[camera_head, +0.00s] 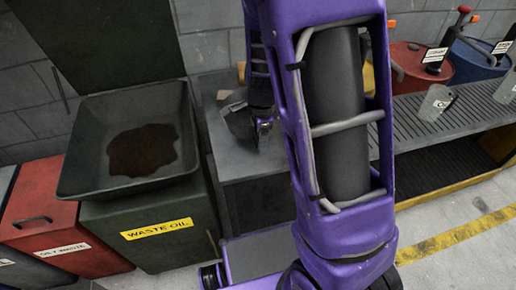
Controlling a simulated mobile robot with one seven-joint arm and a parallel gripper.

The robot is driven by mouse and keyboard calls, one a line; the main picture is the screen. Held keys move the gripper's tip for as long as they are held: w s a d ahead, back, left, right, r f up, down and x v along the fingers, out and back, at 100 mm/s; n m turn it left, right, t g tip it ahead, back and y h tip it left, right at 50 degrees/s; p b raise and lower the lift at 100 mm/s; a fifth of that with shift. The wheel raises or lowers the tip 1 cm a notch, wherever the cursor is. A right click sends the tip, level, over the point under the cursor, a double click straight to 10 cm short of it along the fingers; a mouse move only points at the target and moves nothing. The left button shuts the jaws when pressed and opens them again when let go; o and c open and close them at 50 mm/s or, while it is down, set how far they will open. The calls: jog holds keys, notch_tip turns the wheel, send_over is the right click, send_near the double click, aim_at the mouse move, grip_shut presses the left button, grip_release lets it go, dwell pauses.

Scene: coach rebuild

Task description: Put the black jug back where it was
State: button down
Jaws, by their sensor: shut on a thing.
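My gripper (264,126) points down over the grey cabinet top left of my purple arm. It is shut on a dark jug-like thing, which I take to be the black jug (239,121). The jug shows just left of the fingers, low over the cabinet top. My arm hides part of it, and I cannot tell whether its base touches the surface.
The waste oil tray (88,118), with a dark brown puddle, stands left on a green cabinet (150,246). A red oily waste bin (50,215) is far left. Right are a grated bench (455,117), clear jugs (435,103), a red drum (412,72) and a blue drum (473,62).

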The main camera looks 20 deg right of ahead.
jog(key=shift+f+b, duration=0.7)
jog(key=shift+f, duration=1.8)
jog(key=shift+f, duration=0.15)
grip_release()
jog(key=r+p, duration=0.1)
jog(key=r, duration=0.3)
jog(key=s+r+p, duration=0.1)
jog(key=r, duration=0.3)
jog(key=s+r+p, duration=0.1)
jog(key=r+p, duration=0.1)
jog(key=r, duration=0.2)
